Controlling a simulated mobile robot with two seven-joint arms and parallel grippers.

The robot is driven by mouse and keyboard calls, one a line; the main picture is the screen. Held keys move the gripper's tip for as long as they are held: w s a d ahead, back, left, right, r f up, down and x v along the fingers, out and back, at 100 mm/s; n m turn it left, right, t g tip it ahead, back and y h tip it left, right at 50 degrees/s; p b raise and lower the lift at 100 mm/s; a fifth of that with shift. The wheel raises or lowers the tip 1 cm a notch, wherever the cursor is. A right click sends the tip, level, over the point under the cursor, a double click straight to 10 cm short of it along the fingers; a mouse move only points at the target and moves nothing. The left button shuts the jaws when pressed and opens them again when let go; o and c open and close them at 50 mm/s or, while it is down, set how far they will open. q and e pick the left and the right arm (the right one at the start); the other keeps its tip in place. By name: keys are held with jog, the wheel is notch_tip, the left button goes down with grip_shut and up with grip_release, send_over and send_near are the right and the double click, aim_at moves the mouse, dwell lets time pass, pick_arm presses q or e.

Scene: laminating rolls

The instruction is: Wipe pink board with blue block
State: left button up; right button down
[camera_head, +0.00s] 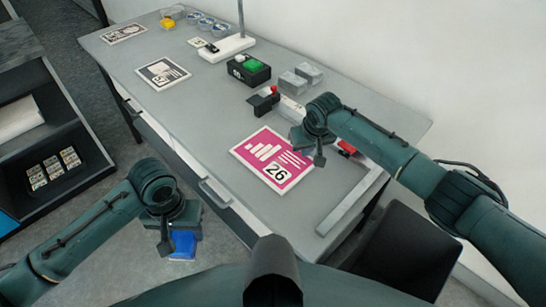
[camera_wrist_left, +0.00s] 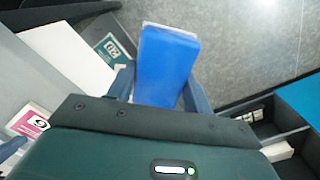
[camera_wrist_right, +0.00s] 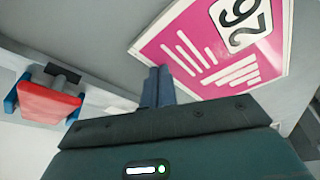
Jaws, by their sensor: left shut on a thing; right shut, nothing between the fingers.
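The pink board (camera_head: 271,159), marked 26 with white bars, lies flat on the grey table. It also shows in the right wrist view (camera_wrist_right: 213,48). The blue block (camera_wrist_left: 166,66) is between the fingers of my left gripper (camera_wrist_left: 160,88). In the head view the blue block (camera_head: 183,245) hangs below that gripper, over the floor in front of the table and away from the board. My right gripper (camera_wrist_right: 157,88) is shut and empty, above the table close to the board's right edge. Its fingertips are partly hidden in the head view.
A black box with a green button (camera_head: 250,68), grey blocks (camera_head: 300,77) and a red-handled device (camera_head: 265,99) stand behind the board. Another card (camera_head: 163,72) lies to the left. A dark shelf (camera_head: 50,140) stands left of the table. A raised strip (camera_head: 345,203) lies near the right edge.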

pick_arm(q)
jog(key=shift+r, duration=0.15)
pick_arm(e)
jog(key=shift+r, duration=0.1)
